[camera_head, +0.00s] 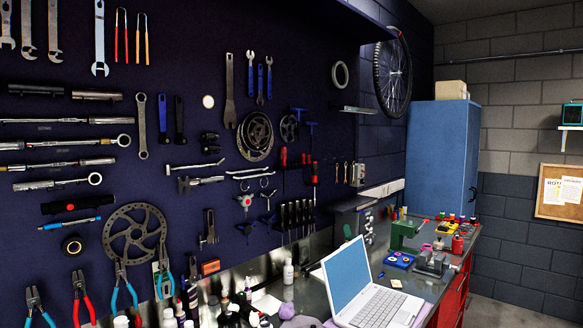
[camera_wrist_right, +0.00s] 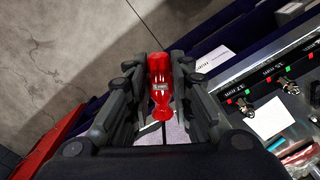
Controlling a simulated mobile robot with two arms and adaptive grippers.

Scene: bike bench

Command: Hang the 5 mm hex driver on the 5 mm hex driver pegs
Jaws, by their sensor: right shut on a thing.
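My right gripper (camera_wrist_right: 159,84) shows in the right wrist view, with its dark fingers shut on a red-handled driver (camera_wrist_right: 160,66). The handle lies between the fingers, with a small label on it too small to read; its shaft is hard to make out. My left gripper is in no view. In the head view, red-handled tools (camera_head: 303,160) hang on the dark pegboard (camera_head: 190,65), above a row of black-handled drivers (camera_head: 297,215). I cannot tell which pegs are the 5 mm hex driver pegs.
A laptop (camera_head: 372,300), bottles (camera_head: 288,270) and a small vise (camera_head: 433,262) crowd the bench below the pegboard. A blue cabinet (camera_head: 440,155) stands at the back. In the wrist view, a labelled dark rail (camera_wrist_right: 265,75) is at right and grey floor (camera_wrist_right: 80,60) at left.

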